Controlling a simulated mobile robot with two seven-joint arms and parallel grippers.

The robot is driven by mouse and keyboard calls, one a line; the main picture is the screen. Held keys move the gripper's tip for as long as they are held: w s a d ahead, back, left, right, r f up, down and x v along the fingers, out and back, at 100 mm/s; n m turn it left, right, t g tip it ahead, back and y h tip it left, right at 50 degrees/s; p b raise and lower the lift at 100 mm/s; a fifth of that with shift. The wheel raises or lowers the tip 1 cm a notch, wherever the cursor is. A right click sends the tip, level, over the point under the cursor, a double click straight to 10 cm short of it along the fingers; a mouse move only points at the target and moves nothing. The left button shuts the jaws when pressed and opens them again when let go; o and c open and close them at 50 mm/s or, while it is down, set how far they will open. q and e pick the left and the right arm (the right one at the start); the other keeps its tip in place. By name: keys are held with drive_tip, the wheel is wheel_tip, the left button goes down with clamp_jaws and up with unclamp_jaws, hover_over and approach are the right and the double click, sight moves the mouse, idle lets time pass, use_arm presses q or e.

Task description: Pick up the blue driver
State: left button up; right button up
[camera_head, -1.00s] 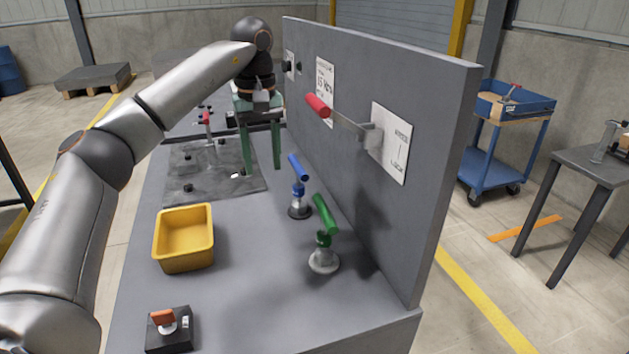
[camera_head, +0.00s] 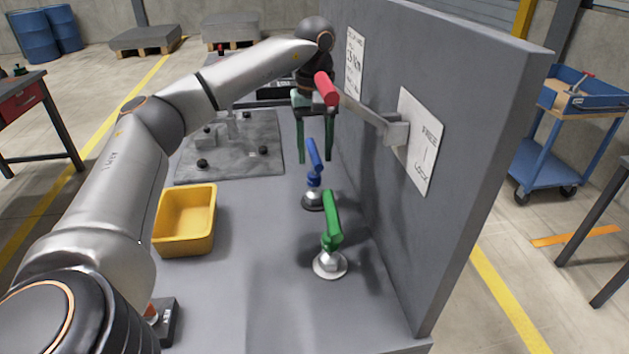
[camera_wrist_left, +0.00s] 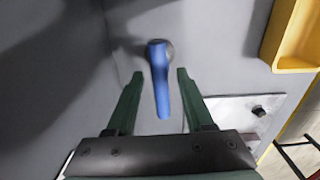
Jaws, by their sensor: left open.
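The blue driver (camera_head: 314,165) stands upright on a dark round base on the grey table, near the grey upright panel. My left gripper (camera_head: 315,158) is open, its green fingers pointing down just above and behind the blue driver. In the left wrist view the blue driver (camera_wrist_left: 160,78) lies between the two open fingertips of my left gripper (camera_wrist_left: 159,76), touching neither. A green driver (camera_head: 331,222) stands on a pale round base in front of the blue one. My right gripper is not in view.
A yellow bin (camera_head: 186,247) stands on the table to the left. A red-handled lever (camera_head: 365,110) juts from the panel (camera_head: 462,120) close to my left gripper. A grey plate (camera_head: 262,165) with knobs lies behind. A small black box (camera_head: 167,325) is partly hidden by my arm.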

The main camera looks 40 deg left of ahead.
use_arm(q)
hover_over(314, 192)
drive_tip(key=f, duration=0.5)
drive_tip(key=shift+w+a+f, duration=0.2)
drive_tip(key=shift+f, duration=0.15)
clamp_jaws()
drive_tip(key=shift+r, duration=0.15)
idle(0.9)
